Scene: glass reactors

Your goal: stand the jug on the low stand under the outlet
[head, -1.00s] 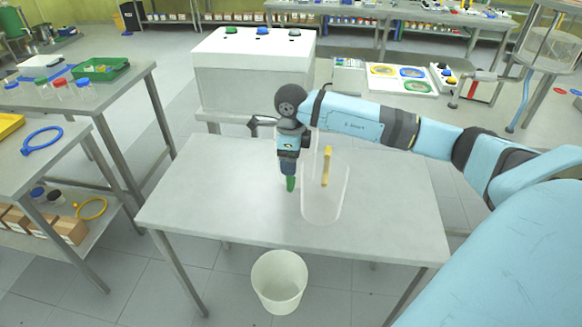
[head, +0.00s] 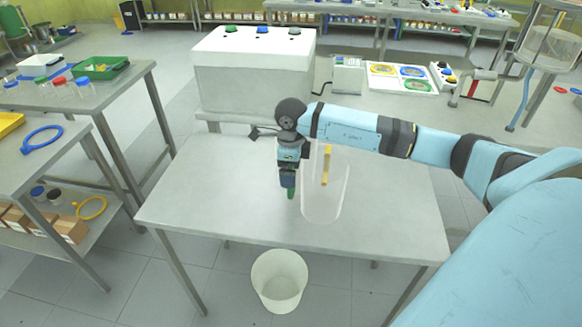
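The jug (head: 322,200) is a clear, pale vessel with a yellow handle, standing upright on the grey table in the middle. My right gripper (head: 291,193) points down just left of the jug, with a dark green tip low over the table. Its fingers overlap one another from this side, so whether it is open or shut does not show. I cannot tell if it touches the jug. My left gripper is not in view. I cannot make out the low stand for certain. A glass vessel in a metal frame (head: 550,45) stands at the upper right; its outlet is not clear.
A white box with coloured knobs (head: 252,75) stands behind the table. A white bin (head: 279,281) is on the floor in front. Side tables on the left hold a blue ring (head: 42,139) and a green tray (head: 99,69). The table's left part is clear.

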